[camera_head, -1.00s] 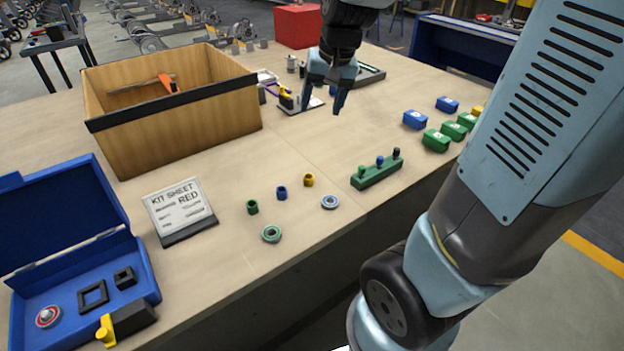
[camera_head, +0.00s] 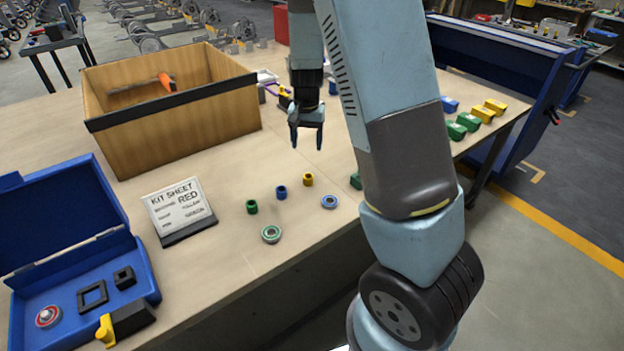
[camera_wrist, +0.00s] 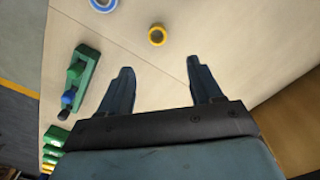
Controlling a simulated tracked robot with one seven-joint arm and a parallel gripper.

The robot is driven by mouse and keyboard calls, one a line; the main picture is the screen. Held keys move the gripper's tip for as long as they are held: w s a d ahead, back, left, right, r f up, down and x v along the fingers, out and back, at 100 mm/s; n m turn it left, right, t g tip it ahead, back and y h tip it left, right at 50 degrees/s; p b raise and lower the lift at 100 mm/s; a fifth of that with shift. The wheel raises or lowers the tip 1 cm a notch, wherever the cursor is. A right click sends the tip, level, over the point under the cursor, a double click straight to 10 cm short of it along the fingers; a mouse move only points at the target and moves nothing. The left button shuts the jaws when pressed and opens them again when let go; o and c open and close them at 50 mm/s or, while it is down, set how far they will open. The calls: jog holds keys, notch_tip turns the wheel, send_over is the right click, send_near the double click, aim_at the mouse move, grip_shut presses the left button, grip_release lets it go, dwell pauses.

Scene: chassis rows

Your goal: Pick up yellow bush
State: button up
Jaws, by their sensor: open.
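The yellow bush (camera_head: 308,180) is a small upright ring standing on the wooden table, right of the blue bush (camera_head: 281,193) and the green bush (camera_head: 252,206). In the wrist view the yellow bush (camera_wrist: 157,35) shows from above with its hole, ahead of the fingertips and roughly between them. My gripper (camera_head: 307,142) hangs above the table just behind the yellow bush, apart from it. In the wrist view my gripper (camera_wrist: 160,75) has its fingers spread with nothing between them.
A blue-and-white ring (camera_head: 329,202) and a green ring (camera_head: 271,234) lie nearby. A green peg block (camera_wrist: 85,75) stands to the side. A wooden bin (camera_head: 190,125), a kit sheet (camera_head: 180,205) and a blue case (camera_head: 140,262) are at left. Bare table surrounds the bushes.

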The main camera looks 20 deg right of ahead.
aim_at(308, 174)
notch_tip(308, 174, down, 14)
jog(key=shift+d+r, duration=0.15)
jog(key=shift+r, duration=0.1)
dwell(0.5)
jog(key=c, duration=1)
jog(key=shift+c, duration=0.2)
jog(key=shift+r, duration=0.1)
